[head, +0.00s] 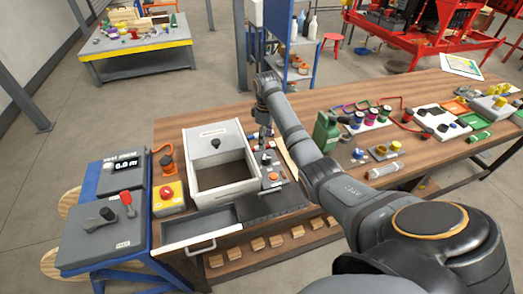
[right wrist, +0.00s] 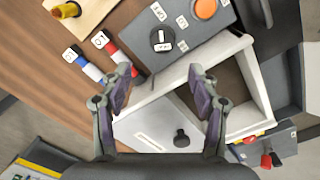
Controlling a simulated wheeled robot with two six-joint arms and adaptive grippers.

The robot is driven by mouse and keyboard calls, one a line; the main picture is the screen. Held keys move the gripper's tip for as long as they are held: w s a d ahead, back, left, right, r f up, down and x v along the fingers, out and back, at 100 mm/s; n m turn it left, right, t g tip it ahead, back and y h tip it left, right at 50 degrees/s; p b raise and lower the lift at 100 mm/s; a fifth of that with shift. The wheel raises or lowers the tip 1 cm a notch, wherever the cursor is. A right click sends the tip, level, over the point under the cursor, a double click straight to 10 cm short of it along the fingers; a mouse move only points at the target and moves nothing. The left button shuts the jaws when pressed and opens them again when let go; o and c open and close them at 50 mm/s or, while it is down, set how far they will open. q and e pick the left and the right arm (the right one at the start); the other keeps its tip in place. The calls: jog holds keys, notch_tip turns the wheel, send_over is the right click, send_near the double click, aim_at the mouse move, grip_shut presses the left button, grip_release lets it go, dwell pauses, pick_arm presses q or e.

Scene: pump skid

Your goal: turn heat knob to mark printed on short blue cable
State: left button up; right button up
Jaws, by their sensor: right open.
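A short blue cable piece (right wrist: 90,71) with a white printed tag lies on the wooden bench, beside a red one (right wrist: 110,48) with a similar tag. My left gripper is out of view.
A white box (head: 187,160) with a black knob on its lid stands left of the panel, with an open drawer (head: 200,224) in front. A yellow box with a red button (head: 167,195) stands further left. A green canister (head: 326,130) stands to the right.

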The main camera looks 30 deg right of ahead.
aim_at(266, 157)
jog(key=shift+s+f+p, duration=0.3)
jog(key=shift+s+f, duration=0.65)
jog(key=shift+s, duration=0.05)
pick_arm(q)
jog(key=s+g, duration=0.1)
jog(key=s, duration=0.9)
pick_arm(e)
jog(key=shift+w+f, duration=0.2)
jog(key=shift+f, duration=0.95)
jog(key=shift+w+f, duration=0.2)
jog(key=shift+f, duration=0.35)
jog(key=shift+w+f, duration=0.15)
jog(key=shift+f, duration=0.4)
jog(key=f, duration=0.3)
jog(key=shift+w+d+f, duration=0.1)
jog(key=shift+w+f, duration=0.05)
jog(key=shift+w, duration=0.05)
jog(key=shift+s, duration=0.1)
jog(key=shift+f, duration=0.1)
jog(key=shift+c, duration=0.5)
jog(key=c, duration=1)
jog(key=shift+c, duration=0.3)
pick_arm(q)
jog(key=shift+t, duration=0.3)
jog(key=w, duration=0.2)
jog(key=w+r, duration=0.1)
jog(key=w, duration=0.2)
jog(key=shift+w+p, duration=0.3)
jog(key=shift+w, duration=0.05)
